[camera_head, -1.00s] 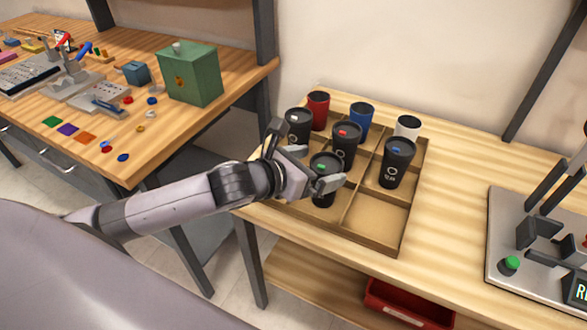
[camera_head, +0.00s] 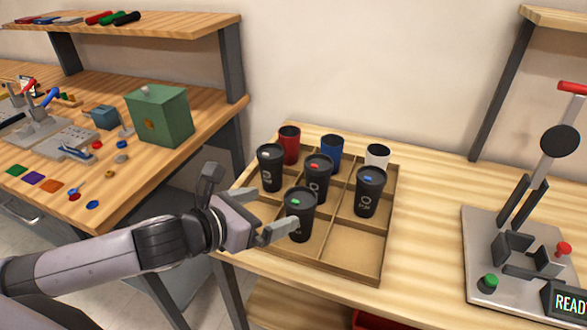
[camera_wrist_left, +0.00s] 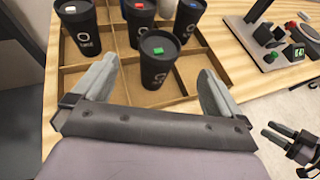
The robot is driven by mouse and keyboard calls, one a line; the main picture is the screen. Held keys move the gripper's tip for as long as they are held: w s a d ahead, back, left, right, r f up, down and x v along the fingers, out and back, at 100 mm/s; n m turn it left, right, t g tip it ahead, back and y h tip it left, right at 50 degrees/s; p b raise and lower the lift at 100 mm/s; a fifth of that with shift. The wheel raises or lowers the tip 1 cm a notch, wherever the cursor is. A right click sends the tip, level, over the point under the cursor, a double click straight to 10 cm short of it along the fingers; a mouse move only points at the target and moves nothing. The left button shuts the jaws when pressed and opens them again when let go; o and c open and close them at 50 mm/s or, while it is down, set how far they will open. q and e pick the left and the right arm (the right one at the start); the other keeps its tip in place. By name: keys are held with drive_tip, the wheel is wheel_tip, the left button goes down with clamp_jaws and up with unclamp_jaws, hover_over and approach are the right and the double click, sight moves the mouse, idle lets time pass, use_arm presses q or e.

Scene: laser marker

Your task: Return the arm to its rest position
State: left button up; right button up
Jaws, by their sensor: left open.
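My left gripper (camera_head: 250,205) is open and empty, at the left front of the tray, just short of a black cup with a green mark (camera_head: 299,222). That cup stands upright in a front compartment of the wooden divided tray (camera_head: 352,255). In the left wrist view, my left gripper (camera_wrist_left: 158,72) has its fingers wide apart, with the green-marked cup (camera_wrist_left: 157,72) beyond them and nothing held. A dark gripper, apparently my right one (camera_wrist_left: 293,146), shows small at the lower right edge of that view; its jaws are not clear.
Black cups with white (camera_head: 270,170), red (camera_head: 317,180) and blue (camera_head: 368,192) marks stand in the tray. Behind them are red (camera_head: 289,146), blue (camera_head: 331,153) and white (camera_head: 377,157) cups. A lever press (camera_head: 530,245) stands right; a green box (camera_head: 160,115) sits on the left bench.

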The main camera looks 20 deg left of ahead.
use_arm(q)
drive_tip(key=s+a+f+m+g+y, duration=0.1)
drive_tip(key=s+f+m+g+y, duration=0.15)
drive_tip(key=s+f+m, duration=0.6)
drive_tip(key=s+a+f+m+g+y, duration=0.15)
drive_tip(key=s+m+g, duration=0.35)
drive_tip(key=m, duration=0.8)
drive_tip(key=s+a+f+m+g+y, duration=0.15)
drive_tip(key=s+f+m, duration=0.35)
drive_tip(key=s+m, duration=0.5)
drive_tip(key=w+d+f+m+t+h, duration=0.2)
drive_tip(key=w+d+f+t, duration=0.1)
drive_tip(key=w+f+t, duration=0.4)
drive_tip(key=shift+p+x, duration=0.35)
drive_tip(key=shift+x, duration=0.45)
drive_tip(key=shift+a, duration=0.1)
